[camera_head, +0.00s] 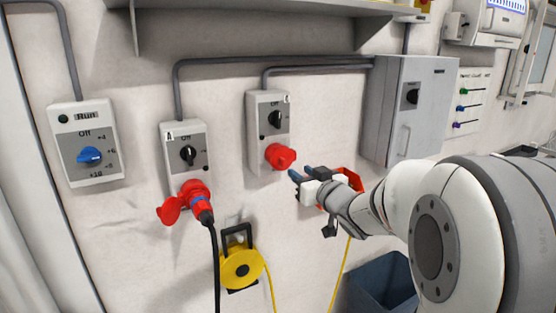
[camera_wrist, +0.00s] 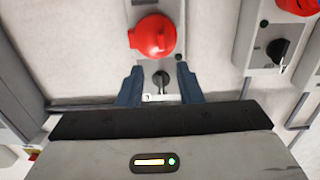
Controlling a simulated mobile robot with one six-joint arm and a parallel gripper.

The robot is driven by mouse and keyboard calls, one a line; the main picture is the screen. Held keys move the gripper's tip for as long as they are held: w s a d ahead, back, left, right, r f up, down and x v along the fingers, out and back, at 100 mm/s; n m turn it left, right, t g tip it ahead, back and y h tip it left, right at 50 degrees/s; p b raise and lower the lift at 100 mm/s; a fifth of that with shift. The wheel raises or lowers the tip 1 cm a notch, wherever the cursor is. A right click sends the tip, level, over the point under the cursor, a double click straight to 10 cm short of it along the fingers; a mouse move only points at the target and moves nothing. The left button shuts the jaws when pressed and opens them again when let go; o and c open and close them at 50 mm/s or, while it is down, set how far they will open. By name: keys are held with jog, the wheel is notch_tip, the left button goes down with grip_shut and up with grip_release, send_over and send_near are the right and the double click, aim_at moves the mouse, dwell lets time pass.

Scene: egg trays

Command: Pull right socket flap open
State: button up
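The right socket box (camera_head: 269,130) is grey and wall-mounted, with a black dial and a round red flap (camera_head: 280,156) at its lower end. The flap looks closed over the socket. It also shows in the wrist view (camera_wrist: 153,37), above the fingertips, with the dial (camera_wrist: 160,80) between the fingers in the picture. My gripper (camera_head: 297,175) is just right of and below the flap in the head view. Its two blue fingers (camera_wrist: 158,84) are apart, with nothing between them. I see no contact with the flap.
The left socket box (camera_head: 185,150) holds a red plug (camera_head: 197,197) with a black cable, its flap (camera_head: 170,210) hanging open. A yellow cable reel (camera_head: 241,267) hangs below. A grey cabinet (camera_head: 412,110) stands out from the wall at right. A dark bin (camera_head: 380,285) is below.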

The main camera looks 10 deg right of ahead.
aim_at(284, 160)
jog(key=x, duration=0.4)
jog(key=p+x, duration=0.1)
jog(key=x, duration=0.3)
jog(key=shift+a+r, duration=0.2)
jog(key=shift+r, duration=0.05)
jog(key=shift+s, duration=0.1)
jog(key=shift+c, duration=0.5)
grip_shut()
